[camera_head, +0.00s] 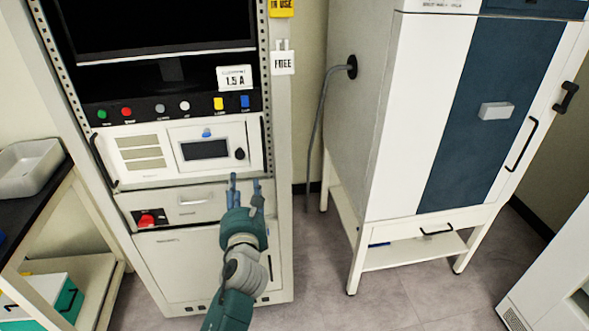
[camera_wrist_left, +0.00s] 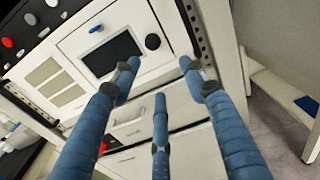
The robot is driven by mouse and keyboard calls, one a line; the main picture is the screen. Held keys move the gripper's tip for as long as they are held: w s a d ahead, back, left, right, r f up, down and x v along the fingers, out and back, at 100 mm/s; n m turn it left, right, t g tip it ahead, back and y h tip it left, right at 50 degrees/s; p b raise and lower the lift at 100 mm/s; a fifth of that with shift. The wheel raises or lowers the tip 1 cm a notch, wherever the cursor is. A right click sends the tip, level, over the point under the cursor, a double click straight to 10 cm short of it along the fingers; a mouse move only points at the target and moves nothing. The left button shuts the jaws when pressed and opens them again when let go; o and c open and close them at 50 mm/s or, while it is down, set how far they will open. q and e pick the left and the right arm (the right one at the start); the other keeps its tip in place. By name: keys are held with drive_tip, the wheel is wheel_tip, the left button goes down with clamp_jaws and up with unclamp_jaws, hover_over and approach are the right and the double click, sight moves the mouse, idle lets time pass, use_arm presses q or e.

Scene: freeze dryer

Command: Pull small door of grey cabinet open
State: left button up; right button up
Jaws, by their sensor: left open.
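The grey cabinet (camera_head: 282,150) is the tall rack at the left of the head view. Its small door (camera_head: 227,134) is a light panel with a dark window (camera_head: 205,149), a round black knob (camera_head: 239,154) and a small blue piece (camera_head: 206,133) near its top. The door looks shut. It also shows in the left wrist view (camera_wrist_left: 75,48), with the black knob (camera_wrist_left: 152,42) near its right side. My left gripper (camera_head: 246,182) is open and empty, its fingers pointing at the cabinet just below the knob in the picture. My right gripper is not in view.
Below the door are a drawer (camera_head: 205,196) with a handle and a red switch (camera_head: 147,220). A white and blue cabinet (camera_head: 390,110) stands at the right, with bare floor (camera_head: 320,270) between. A side table with a tray (camera_head: 30,168) is at the left.

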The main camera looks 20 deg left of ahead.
sight(240, 155)
use_arm(q)
drive_tip(key=shift+m, duration=0.3)
drive_tip(key=w+a, duration=0.1)
drive_tip(key=w, duration=0.1)
drive_tip(key=w+a+r, duration=0.1)
drive_tip(key=w+a, duration=0.1)
drive_tip(key=w, duration=0.1)
drive_tip(key=w+a+r, duration=0.1)
drive_tip(key=w+a, duration=0.1)
drive_tip(key=w, duration=0.1)
drive_tip(key=shift+w+a, duration=0.2)
drive_tip(key=shift+w, duration=0.05)
drive_tip(key=shift+w+a, duration=0.2)
drive_tip(key=shift+w, duration=0.15)
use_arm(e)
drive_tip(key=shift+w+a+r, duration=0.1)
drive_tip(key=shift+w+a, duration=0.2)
use_arm(q)
clamp_jaws()
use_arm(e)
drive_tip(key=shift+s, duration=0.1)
use_arm(q)
drive_tip(key=shift+r, duration=0.1)
